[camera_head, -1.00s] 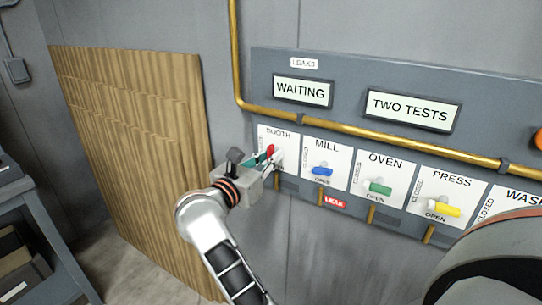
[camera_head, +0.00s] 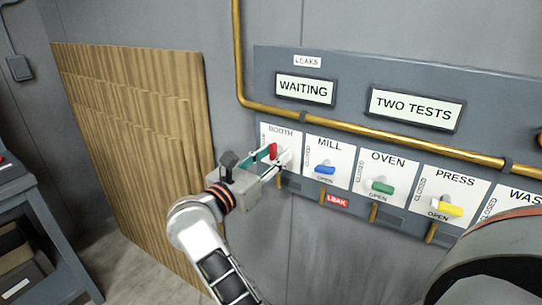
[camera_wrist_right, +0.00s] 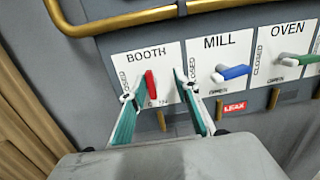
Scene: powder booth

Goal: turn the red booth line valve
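The red booth line valve handle (camera_head: 273,151) is on the white BOOTH plate (camera_head: 277,131), at the left end of the grey valve panel. In the right wrist view the handle (camera_wrist_right: 151,85) stands nearly upright, leaning slightly. My right gripper (camera_head: 271,160) is in front of this plate with its fingers spread. In the right wrist view its fingertips (camera_wrist_right: 157,82) are on either side of the handle, which is nearer the left finger. A gap shows on the right; whether the left finger touches cannot be told. The lower lettering is partly hidden. My left gripper is not in view.
Blue MILL (camera_head: 324,170), green OVEN (camera_head: 380,187) and yellow PRESS (camera_head: 446,209) handles lie in a row to the right. A brass pipe (camera_head: 400,138) runs above them. A red LEAK tag (camera_head: 337,201) is below MILL. Corrugated brown sheets (camera_head: 130,140) lean at left.

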